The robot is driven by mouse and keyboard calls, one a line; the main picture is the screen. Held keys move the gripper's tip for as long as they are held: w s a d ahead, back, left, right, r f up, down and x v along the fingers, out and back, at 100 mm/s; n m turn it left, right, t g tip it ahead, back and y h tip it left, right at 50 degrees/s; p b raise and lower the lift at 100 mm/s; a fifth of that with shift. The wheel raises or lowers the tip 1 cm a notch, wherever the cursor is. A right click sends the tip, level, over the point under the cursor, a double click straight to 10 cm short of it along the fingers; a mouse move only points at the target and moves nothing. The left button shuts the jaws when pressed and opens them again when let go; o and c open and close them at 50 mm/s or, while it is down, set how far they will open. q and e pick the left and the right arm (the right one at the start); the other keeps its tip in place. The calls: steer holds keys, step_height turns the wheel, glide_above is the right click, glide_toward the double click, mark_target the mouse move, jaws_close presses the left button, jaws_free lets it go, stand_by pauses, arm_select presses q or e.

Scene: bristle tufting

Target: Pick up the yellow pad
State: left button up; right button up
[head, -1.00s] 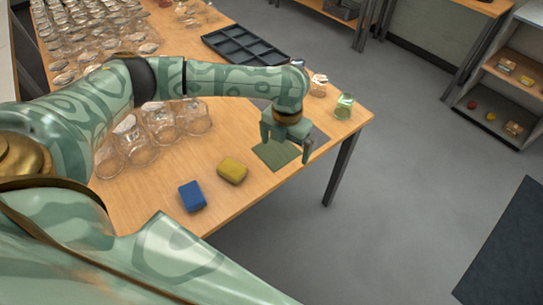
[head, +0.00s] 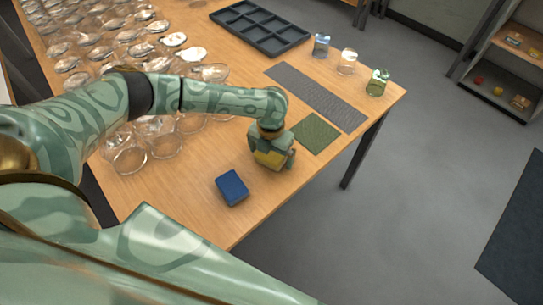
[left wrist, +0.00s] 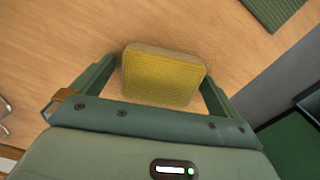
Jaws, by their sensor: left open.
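The yellow pad (left wrist: 162,76) lies on the wooden table, between the two fingers of my left gripper (left wrist: 157,80) in the left wrist view. The gripper is open, with a finger on each side of the pad and a narrow gap on each side. In the head view the left gripper (head: 272,162) points down over the pad and hides most of it; a bit of yellow (head: 268,158) shows. My right gripper is not in view.
A blue pad (head: 232,187) lies just in front of the gripper. A green mat (head: 315,132) and a grey strip mat (head: 318,97) lie behind. Many clear glasses (head: 125,152) stand left. A dark compartment tray (head: 260,27) and small jars (head: 377,82) are farther back. The table edge is close right.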

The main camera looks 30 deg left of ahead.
mark_target(272, 153)
arm_select(q)
steer(key=shift+r, duration=0.15)
steer(key=c, duration=1)
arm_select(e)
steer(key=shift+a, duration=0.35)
arm_select(q)
steer(key=shift+r+p, duration=0.3)
steer(key=shift+r, duration=0.25)
step_height(272, 153, up, 3)
steer(key=shift+d+f+p, duration=0.1)
steer(key=shift+f+p, duration=0.05)
steer(key=shift+p, duration=0.4)
steer(key=s+d+r+p, duration=0.3)
steer(key=d+r, duration=0.6)
steer(key=d, duration=0.4)
steer(key=shift+s+d+p, duration=0.2)
steer(key=shift+d+p, duration=0.05)
steer(key=shift+p, duration=0.35)
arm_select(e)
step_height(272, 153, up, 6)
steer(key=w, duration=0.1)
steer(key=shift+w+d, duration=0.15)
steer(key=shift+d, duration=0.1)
arm_select(q)
steer(key=shift+r, duration=0.1)
